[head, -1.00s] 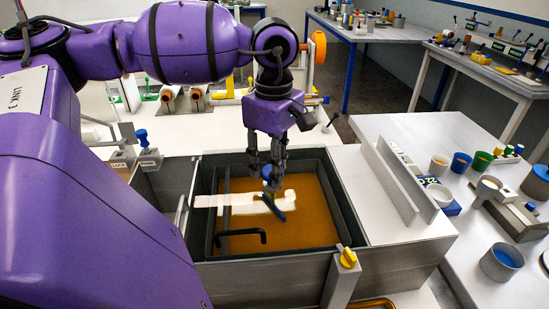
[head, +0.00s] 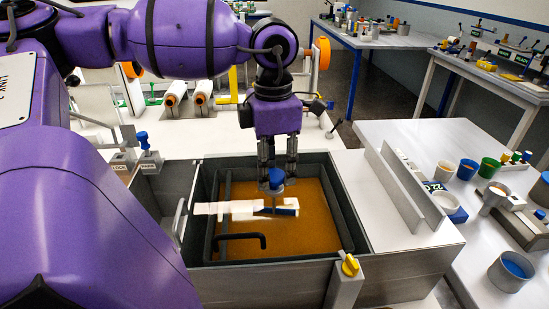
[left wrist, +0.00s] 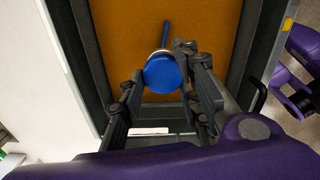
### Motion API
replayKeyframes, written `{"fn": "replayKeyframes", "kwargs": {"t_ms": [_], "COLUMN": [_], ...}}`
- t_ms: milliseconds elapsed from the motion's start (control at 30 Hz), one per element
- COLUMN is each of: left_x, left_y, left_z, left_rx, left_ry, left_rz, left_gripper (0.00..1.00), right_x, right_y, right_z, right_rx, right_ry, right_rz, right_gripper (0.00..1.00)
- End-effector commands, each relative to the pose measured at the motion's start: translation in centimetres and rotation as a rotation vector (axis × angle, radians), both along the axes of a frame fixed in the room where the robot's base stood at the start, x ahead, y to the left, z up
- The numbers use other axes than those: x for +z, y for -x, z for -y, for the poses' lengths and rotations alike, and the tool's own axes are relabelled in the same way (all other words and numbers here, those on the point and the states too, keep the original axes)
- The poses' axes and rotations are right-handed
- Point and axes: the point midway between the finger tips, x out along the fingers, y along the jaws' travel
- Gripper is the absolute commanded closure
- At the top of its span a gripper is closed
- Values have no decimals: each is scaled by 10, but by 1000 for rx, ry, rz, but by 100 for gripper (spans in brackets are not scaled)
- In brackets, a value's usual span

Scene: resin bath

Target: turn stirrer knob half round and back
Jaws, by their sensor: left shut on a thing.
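The blue stirrer knob (head: 275,181) stands over the amber resin in the grey bath (head: 347,215). My left gripper (head: 277,180) points down from above and is shut on the knob. In the left wrist view the round blue top of the knob (left wrist: 161,74) sits between the fingers of my left gripper (left wrist: 163,88). A blue bar (head: 283,211) reaches right from below the knob, nearly level in the head view. In the left wrist view the bar (left wrist: 166,34) points away from the gripper. My right gripper does not show.
A black bent handle (head: 240,238) lies across the bath's front left. A yellow knob (head: 350,265) sits on the front right corner. A blue-topped post (head: 142,139) stands left of the bath. Upright grey plates (head: 408,190) and several cups stand to the right.

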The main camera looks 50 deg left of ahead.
Motion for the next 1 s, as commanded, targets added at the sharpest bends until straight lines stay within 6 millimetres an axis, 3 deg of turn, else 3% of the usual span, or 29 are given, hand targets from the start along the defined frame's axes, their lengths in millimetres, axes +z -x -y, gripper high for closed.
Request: {"fn": "replayKeyframes", "kwargs": {"t_ms": [333, 900, 933, 1000], "left_x": [6, 5, 5, 5], "left_y": [-4, -3, -3, -3], "left_z": [-4, -5, -5, -4], "left_rx": [156, 186, 186, 186], "left_ry": [-10, -11, -11, -10], "left_rz": [18, 15, 15, 15], "left_gripper": [95, 95, 66, 57], "right_x": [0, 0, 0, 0], "right_y": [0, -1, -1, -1], "right_z": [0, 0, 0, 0], "right_rx": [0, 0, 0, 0], "right_ry": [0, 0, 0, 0], "right_rz": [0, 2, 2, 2], "right_gripper": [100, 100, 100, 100]}}
